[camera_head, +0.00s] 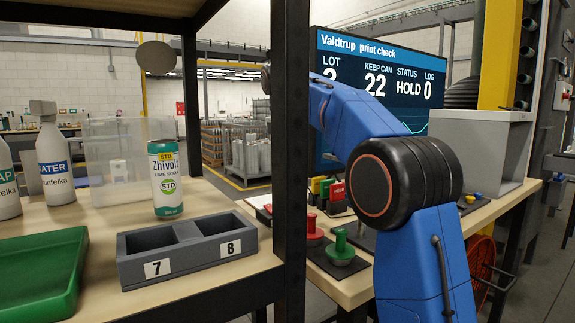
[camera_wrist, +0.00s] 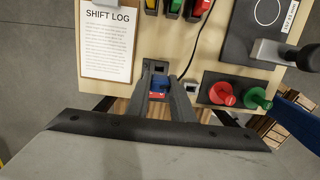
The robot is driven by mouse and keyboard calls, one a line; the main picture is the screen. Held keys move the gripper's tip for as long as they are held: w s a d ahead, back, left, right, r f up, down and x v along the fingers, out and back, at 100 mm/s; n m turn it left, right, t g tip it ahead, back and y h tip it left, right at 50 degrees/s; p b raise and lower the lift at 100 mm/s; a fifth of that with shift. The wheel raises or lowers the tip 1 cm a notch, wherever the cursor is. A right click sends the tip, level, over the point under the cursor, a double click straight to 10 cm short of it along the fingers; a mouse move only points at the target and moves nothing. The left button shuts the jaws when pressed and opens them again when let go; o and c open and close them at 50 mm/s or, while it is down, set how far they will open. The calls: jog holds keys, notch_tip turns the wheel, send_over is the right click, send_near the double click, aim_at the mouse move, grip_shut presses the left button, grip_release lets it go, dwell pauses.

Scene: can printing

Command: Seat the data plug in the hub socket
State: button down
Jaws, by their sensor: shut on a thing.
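In the wrist view my gripper (camera_wrist: 160,84) reaches down over the wooden bench, its two grey fingers shut on a small blue and red piece, which I take to be the data plug (camera_wrist: 158,88). Just beyond the plug, between the fingertips, is a grey block with a dark square opening, which looks like the hub socket (camera_wrist: 159,68). I cannot tell whether the plug touches it. A second small grey block with a dark opening (camera_wrist: 191,88) sits to the right of the fingers. In the head view my arm hides the gripper and the plug.
A shift log clipboard (camera_wrist: 107,40) lies left of the fingers. Red (camera_wrist: 222,93) and green (camera_wrist: 258,98) knobs stand on a dark plate at right. A black cable (camera_wrist: 203,50) crosses the bench. Colored switches (camera_wrist: 172,8) are at the far edge. A dark post (camera_head: 291,150) stands beside my arm.

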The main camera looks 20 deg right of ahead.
jog(key=shift+f, duration=0.1)
jog(key=shift+f, duration=2.8)
jog(key=shift+f, duration=1.85)
jog(key=c, duration=1.5)
grip_release()
jog(key=shift+o, duration=0.2)
notch_tip(320, 180, up, 12)
jog(key=a, duration=0.1)
jog(key=shift+s+a, duration=0.2)
jog(key=shift+s, duration=0.05)
